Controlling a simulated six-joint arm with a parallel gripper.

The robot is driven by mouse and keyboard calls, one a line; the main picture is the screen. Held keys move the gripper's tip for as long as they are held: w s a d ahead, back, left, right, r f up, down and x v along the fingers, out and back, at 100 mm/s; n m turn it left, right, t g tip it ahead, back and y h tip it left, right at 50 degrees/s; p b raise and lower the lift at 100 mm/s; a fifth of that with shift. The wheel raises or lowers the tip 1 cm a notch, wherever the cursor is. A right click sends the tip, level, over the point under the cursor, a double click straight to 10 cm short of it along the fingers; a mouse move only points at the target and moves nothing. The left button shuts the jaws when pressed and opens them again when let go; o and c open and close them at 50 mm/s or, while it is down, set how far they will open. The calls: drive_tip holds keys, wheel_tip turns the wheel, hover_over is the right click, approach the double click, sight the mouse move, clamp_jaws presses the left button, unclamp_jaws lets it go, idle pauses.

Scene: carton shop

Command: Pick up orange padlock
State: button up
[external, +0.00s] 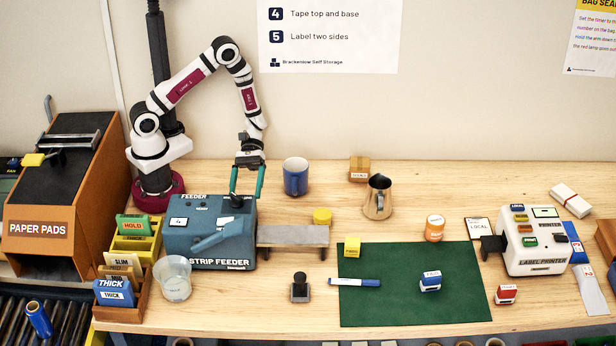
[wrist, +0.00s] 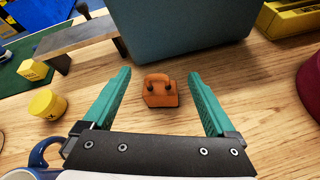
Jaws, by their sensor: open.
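The orange padlock (wrist: 160,97) lies on the wooden table in the wrist view, with its shackle toward the top of the picture. My gripper (external: 247,183) is open and empty. In the external view it points down behind the strip feeder (external: 225,228), and the padlock is hidden there.
The strip feeder's blue-grey body (wrist: 190,30) stands just beyond the padlock. A blue mug (external: 295,178), a yellow round tub (external: 322,216) and a grey platform (external: 292,236) are nearby. A metal jug (external: 378,198) stands farther right. Bare table surrounds the padlock.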

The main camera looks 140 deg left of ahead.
drive_tip(key=w+d+f, duration=0.1)
drive_tip(key=f, duration=0.1)
drive_tip(key=w+d+f, duration=0.1)
drive_tip(key=d+f, duration=0.1)
drive_tip(key=shift+w+d, duration=0.25)
drive_tip(key=shift+w, duration=0.15)
clamp_jaws()
